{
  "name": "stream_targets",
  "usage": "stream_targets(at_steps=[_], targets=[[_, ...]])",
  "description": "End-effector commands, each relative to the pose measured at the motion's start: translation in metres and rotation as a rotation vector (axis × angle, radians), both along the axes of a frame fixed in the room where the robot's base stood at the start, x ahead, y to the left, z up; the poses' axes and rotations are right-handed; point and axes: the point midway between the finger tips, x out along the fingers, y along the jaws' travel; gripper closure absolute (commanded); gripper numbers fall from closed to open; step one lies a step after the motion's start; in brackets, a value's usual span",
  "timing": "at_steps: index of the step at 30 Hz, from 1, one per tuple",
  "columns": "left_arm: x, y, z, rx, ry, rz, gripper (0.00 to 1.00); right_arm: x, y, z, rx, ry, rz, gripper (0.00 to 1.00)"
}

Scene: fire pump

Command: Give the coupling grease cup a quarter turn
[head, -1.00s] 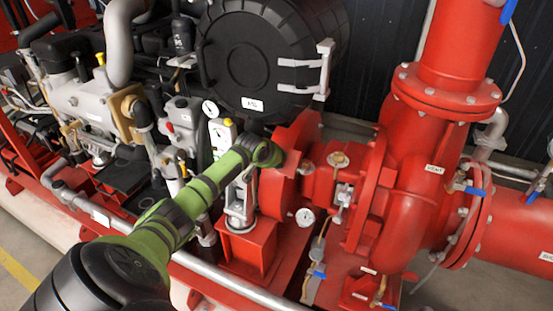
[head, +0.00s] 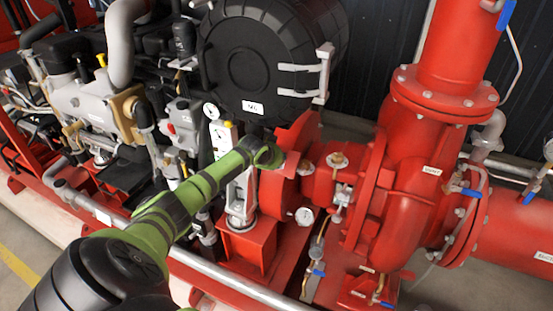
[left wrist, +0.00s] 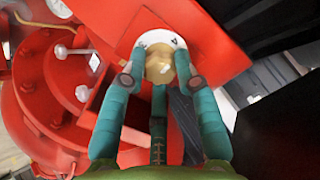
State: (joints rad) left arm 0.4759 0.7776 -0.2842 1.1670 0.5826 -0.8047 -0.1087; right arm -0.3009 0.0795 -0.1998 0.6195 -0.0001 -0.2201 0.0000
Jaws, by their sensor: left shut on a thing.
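In the left wrist view, the grease cup (left wrist: 160,65) is a small brass-coloured cap. It sits in front of a white round dial plate with dark marks (left wrist: 160,38) on a red housing. My left gripper (left wrist: 161,80) has teal fingers placed around the cup, shut on it. In the head view my green left arm reaches to the red coupling housing (head: 279,185), its wrist (head: 267,154) beside it. The cup and fingertips are hidden there. My right gripper is not in view.
A black round housing (head: 262,65) stands above my left wrist. A pale rail (head: 225,275) runs below the arm. Free space around the wrist is tight.

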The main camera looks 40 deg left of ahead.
Motion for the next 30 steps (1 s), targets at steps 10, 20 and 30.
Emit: stream_targets(at_steps=[10, 20, 30], targets=[[0.0017, 0.0004, 0.0029, 0.02, -0.002, -0.019, 1.0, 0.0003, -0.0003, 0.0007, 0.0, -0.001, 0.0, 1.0], [0.0015, 0.0003, 0.0027, 0.018, -0.002, -0.017, 0.45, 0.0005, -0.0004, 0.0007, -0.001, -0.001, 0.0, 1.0], [-0.0012, -0.0001, 0.0028, 0.018, 0.002, -0.017, 0.45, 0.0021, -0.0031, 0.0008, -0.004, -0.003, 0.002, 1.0]])
